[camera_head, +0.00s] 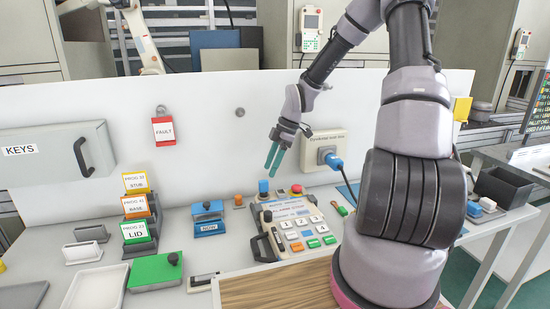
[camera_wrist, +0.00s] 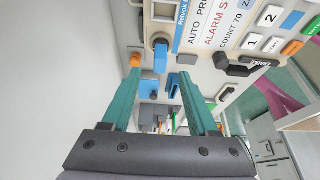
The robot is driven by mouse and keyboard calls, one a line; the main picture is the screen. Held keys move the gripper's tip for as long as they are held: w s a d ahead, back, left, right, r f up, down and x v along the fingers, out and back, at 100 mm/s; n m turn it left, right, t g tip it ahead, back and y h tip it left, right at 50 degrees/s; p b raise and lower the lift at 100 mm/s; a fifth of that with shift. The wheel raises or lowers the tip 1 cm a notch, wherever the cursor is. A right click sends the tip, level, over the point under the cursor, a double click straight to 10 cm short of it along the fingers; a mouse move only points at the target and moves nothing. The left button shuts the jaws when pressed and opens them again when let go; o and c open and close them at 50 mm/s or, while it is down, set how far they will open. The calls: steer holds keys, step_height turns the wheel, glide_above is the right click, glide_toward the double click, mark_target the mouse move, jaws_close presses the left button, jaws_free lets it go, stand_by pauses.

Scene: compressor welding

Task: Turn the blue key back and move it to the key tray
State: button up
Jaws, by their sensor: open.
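The blue key (camera_head: 263,187) stands upright in the switch at the top left corner of the control panel (camera_head: 292,229). In the wrist view the blue key (camera_wrist: 160,57) sits in its round switch, just beyond the fingertips. My gripper (camera_head: 273,156) has teal fingers pointing down, above the key and apart from it. In the wrist view my gripper (camera_wrist: 158,75) is open and empty, its fingers spread to either side of the key. A white shallow tray (camera_head: 97,288) lies at the front left; I cannot tell if it is the key tray.
Labelled card holders (camera_head: 138,205), a blue block (camera_head: 208,217) and a green-lidded box (camera_head: 157,271) stand left of the panel. A grey wall box (camera_head: 323,149) with a blue plug is right of my gripper. A white upright board (camera_head: 220,120) rises behind. A wooden board lies in front.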

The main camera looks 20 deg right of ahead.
mark_target(263, 191)
steer(key=x, duration=0.7)
steer(key=shift+f, duration=0.2)
steer(key=shift+c, duration=0.3)
jaws_close()
stand_by(1.1)
steer(key=n+g, duration=0.1)
steer(key=n, duration=0.1)
steer(key=shift+w+n, duration=0.1)
steer(key=shift+n, duration=0.2)
steer(key=n+g, duration=0.1)
steer(key=n, duration=0.2)
steer(key=shift+h, duration=0.3)
steer(key=shift+a, duration=0.1)
